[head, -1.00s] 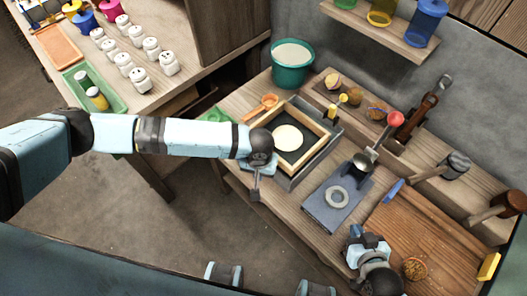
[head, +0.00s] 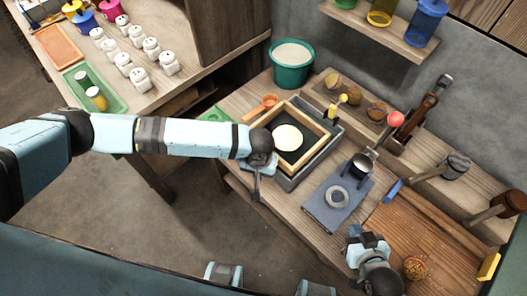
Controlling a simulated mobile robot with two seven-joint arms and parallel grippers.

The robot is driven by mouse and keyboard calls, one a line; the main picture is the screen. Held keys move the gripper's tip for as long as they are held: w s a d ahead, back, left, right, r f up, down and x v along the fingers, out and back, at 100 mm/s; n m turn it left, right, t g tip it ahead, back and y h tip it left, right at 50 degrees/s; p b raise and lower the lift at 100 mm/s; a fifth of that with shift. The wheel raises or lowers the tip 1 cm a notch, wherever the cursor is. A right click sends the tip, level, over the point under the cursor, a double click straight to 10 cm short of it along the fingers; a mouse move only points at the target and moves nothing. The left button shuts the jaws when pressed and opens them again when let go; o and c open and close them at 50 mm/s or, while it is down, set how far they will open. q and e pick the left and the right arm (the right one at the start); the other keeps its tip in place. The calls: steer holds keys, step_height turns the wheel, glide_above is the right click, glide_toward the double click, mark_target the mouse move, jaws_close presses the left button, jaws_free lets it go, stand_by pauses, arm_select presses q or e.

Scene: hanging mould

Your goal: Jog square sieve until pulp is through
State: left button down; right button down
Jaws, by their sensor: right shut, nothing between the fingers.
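The square sieve (head: 312,123) is a light wooden frame with a dark mesh, sitting at or over a grey tray (head: 331,143) on the workbench. A round cream patch of pulp (head: 287,138) lies on the mesh. My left gripper (head: 256,188) is at the sieve's near left corner, pointing down. Its wrist hides that corner, so I cannot tell whether its fingers hold the frame. My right gripper (head: 360,236) is shut and empty over the bench's near edge, away from the sieve.
A teal bucket (head: 291,76) stands behind the sieve, with an orange scoop (head: 268,101) beside it. A blue-grey plate with a ring (head: 337,196) lies to the right.

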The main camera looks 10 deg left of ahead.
stand_by(0.3)
arm_select(q)
steer(key=w+d, duration=0.2)
steer(key=w, duration=0.1)
steer(key=shift+w+d, duration=0.1)
steer(key=shift+w, duration=0.1)
steer(key=s+a+p, duration=0.1)
steer(key=p, duration=0.1)
steer(key=s+a+p, duration=0.1)
steer(key=s, duration=0.1)
steer(key=shift+s+a+p, duration=0.1)
steer(key=shift+s+p, duration=0.1)
steer(key=shift+p, duration=0.2)
